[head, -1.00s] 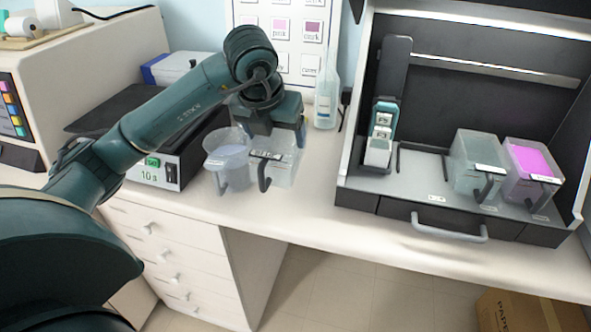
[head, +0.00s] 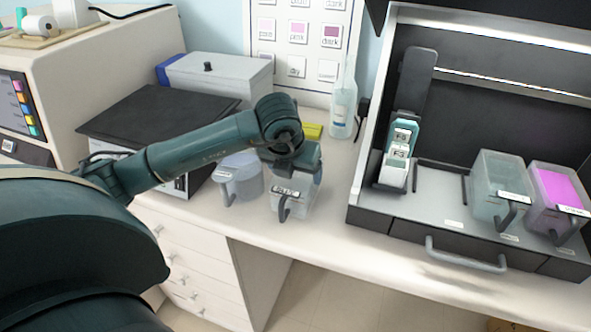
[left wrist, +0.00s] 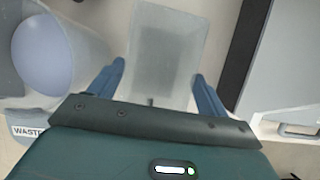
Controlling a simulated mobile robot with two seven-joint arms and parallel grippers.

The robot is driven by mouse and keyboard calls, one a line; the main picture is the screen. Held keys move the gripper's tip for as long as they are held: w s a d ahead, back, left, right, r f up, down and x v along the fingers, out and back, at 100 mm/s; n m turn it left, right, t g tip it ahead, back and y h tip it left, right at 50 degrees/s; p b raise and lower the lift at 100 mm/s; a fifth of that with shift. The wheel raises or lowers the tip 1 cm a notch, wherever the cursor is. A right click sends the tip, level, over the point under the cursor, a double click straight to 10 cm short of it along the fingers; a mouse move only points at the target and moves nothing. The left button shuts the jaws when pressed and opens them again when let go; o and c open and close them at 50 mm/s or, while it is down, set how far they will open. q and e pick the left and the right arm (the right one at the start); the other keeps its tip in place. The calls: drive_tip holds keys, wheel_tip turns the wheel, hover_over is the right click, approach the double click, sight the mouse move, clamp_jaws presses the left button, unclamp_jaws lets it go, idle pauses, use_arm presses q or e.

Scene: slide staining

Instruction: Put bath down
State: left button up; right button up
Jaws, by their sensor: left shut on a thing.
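The bath is a clear, box-shaped container (head: 292,206) with a dark handle and a small label on its front. My left gripper (head: 294,172) is shut on it from above, at its upper part. In the left wrist view the bath (left wrist: 170,55) lies between the two blue fingers (left wrist: 158,88). It is over the bench between the waste beaker and the dark rack station. I cannot tell whether its base touches the bench top. My right gripper is not in view.
A clear waste beaker (head: 240,180) stands close to the left of the bath. A dark-topped device (head: 150,115) is behind left; a bottle (head: 343,108) stands behind. The station (head: 440,190) at right holds a grey bath (head: 500,190) and a magenta bath (head: 556,195).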

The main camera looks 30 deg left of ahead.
use_arm(q)
drive_tip(key=shift+f, duration=0.25)
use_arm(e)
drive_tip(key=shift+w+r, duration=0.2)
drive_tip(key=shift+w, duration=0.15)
use_arm(q)
drive_tip(key=o, duration=2)
drive_tip(key=shift+o, duration=0.2)
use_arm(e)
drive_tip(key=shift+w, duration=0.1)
use_arm(q)
drive_tip(key=shift+r, duration=0.15)
drive_tip(key=b+v, duration=0.1)
drive_tip(key=v, duration=1)
drive_tip(key=shift+s+r, duration=0.2)
drive_tip(key=shift+r, duration=0.1)
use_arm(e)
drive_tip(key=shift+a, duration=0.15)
